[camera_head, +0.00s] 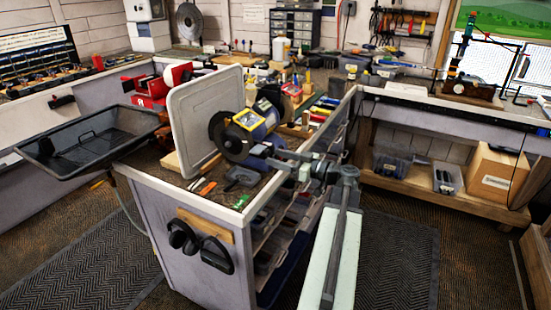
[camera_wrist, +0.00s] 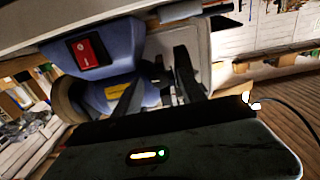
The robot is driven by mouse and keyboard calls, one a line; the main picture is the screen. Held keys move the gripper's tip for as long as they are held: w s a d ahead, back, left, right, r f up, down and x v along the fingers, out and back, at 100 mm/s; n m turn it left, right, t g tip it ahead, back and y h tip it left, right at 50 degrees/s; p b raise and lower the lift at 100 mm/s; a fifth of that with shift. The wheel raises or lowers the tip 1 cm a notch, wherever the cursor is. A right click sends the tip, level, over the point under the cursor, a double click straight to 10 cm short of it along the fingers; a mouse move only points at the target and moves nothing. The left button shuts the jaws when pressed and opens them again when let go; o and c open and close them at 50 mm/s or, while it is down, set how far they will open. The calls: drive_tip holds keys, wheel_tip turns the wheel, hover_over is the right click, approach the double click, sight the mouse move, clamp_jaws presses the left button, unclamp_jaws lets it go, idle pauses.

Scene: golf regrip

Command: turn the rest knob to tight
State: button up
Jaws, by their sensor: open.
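The bench grinder (camera_head: 249,121) stands on the workbench in the head view, with a yellow label and dark wheels. Its blue body (camera_wrist: 118,45) with a red switch (camera_wrist: 88,50) fills the upper left of the wrist view. My gripper (camera_head: 272,156) reaches in at the grinder's lower right side. In the wrist view my gripper (camera_wrist: 160,85) is open, with dark fingers apart, close to the grinder. A small dark part (camera_wrist: 157,72) shows between the fingers; I cannot tell surely whether it is the rest knob, or whether the fingers touch it. The knob is not distinguishable in the head view.
A pale upright panel (camera_head: 205,120) stands left of the grinder. A black tray (camera_head: 85,140) juts out at the bench's left. Small tools (camera_head: 205,187) lie on the bench's near end. A wooden bench (camera_head: 450,105) runs along the right. Floor mats lie on both sides.

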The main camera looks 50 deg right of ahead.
drive_tip(key=shift+w+a, duration=0.15)
drive_tip(key=shift+w, duration=0.4)
clamp_jaws()
drive_tip(key=m, duration=0.4)
drive_tip(key=shift+m, duration=0.3)
unclamp_jaws()
drive_tip(key=v, duration=0.7)
drive_tip(key=shift+s, duration=0.4)
